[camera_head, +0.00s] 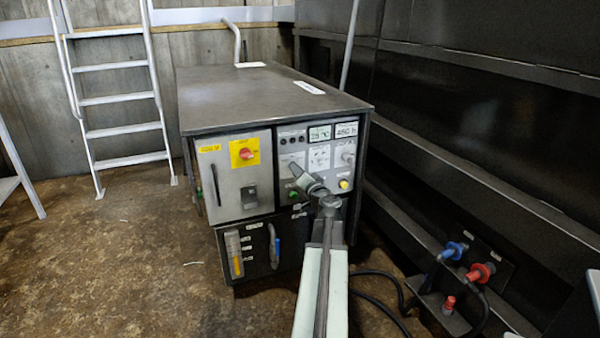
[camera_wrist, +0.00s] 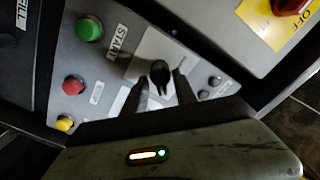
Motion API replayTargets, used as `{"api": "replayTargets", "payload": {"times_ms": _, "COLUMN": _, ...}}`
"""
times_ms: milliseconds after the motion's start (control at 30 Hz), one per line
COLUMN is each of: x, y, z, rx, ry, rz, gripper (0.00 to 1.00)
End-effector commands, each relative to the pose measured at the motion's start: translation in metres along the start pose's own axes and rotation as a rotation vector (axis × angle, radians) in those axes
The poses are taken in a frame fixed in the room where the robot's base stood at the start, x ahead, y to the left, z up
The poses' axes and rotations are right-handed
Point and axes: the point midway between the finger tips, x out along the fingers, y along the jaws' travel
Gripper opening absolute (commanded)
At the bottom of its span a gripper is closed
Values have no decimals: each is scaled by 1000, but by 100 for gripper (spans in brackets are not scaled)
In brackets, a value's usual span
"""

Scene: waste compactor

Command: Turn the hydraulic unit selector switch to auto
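The hydraulic unit (camera_head: 275,95) is a dark cabinet with a grey control panel on its front. In the wrist view, a black selector switch (camera_wrist: 158,76) sits on a pale plate of that panel (camera_wrist: 110,75). My gripper (camera_wrist: 160,76) has its two dark fingers parted, with the switch's knob between or just beyond their tips. Whether they touch it I cannot tell. In the head view, my gripper (camera_head: 294,168) is at the panel's left part and hides the switch. The switch's position labels are not readable.
A green start button (camera_wrist: 90,28), a red button (camera_wrist: 73,85) and a yellow button (camera_wrist: 65,123) lie beside the switch. A red knob on a yellow plate (camera_head: 245,153) is to the left. A dark wall with blue (camera_head: 453,251) and red (camera_head: 480,272) couplings stands right. Open floor (camera_head: 110,260) lies left.

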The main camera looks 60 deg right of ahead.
Motion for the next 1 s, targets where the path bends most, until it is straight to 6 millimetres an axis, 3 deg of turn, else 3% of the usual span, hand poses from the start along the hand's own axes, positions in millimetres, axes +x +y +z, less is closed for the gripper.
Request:
{"api": "replayTargets", "payload": {"times_ms": 400, "x": -73, "y": 0, "z": 0, "rx": 0, "ry": 2, "rz": 2, "gripper": 34}}
{"api": "replayTargets", "payload": {"times_ms": 933, "x": -75, "y": 1, "z": 0, "rx": 0, "ry": 1, "rz": 1, "gripper": 34}}
{"api": "replayTargets", "payload": {"times_ms": 1000, "x": -70, "y": -9, "z": 12, "rx": -8, "ry": -30, "rz": -13, "gripper": 34}}
